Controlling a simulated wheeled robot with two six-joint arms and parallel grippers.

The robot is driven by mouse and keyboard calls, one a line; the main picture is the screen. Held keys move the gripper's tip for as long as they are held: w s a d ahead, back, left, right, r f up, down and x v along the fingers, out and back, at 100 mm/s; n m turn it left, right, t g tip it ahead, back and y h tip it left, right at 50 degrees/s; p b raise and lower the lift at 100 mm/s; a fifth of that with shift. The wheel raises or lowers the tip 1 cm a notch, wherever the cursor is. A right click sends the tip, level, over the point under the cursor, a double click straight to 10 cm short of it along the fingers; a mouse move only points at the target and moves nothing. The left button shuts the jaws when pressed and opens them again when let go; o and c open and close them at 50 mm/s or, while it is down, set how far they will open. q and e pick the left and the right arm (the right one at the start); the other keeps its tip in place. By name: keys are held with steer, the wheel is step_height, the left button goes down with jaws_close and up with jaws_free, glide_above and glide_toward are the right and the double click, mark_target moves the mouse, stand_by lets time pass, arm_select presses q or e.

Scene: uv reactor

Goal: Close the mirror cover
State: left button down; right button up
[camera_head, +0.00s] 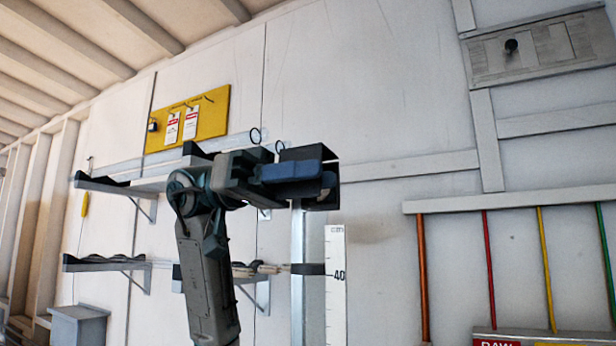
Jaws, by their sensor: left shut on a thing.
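A dark, box-like housing with angled plates, which looks like the mirror cover (312,154), sits at the top of a pale upright post (298,250) in the middle of the view. My left arm rises from below, and its left gripper (326,181) reaches right into the housing. Its blue-grey finger lies across the front of the dark plates and is shut on the cover. The exact contact is hidden by the gripper, and I cannot tell how far the cover is turned. My right gripper is not in view.
A white scale marked in cm (336,300) stands right of the post. Wall shelves (105,264) are behind my arm on the left. A yellow tag board (187,118) hangs above. Coloured pipes (490,270) run down at the right. The wall between is clear.

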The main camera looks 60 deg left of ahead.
arm_select(q)
steer(key=c, duration=1.4)
jaws_free()
steer(key=shift+s+f, duration=0.1)
steer(key=shift+f, duration=0.05)
steer(key=shift+o, duration=0.8)
steer(key=shift+s+d, duration=0.1)
steer(key=shift+s, duration=0.05)
steer(key=shift+r, duration=0.2)
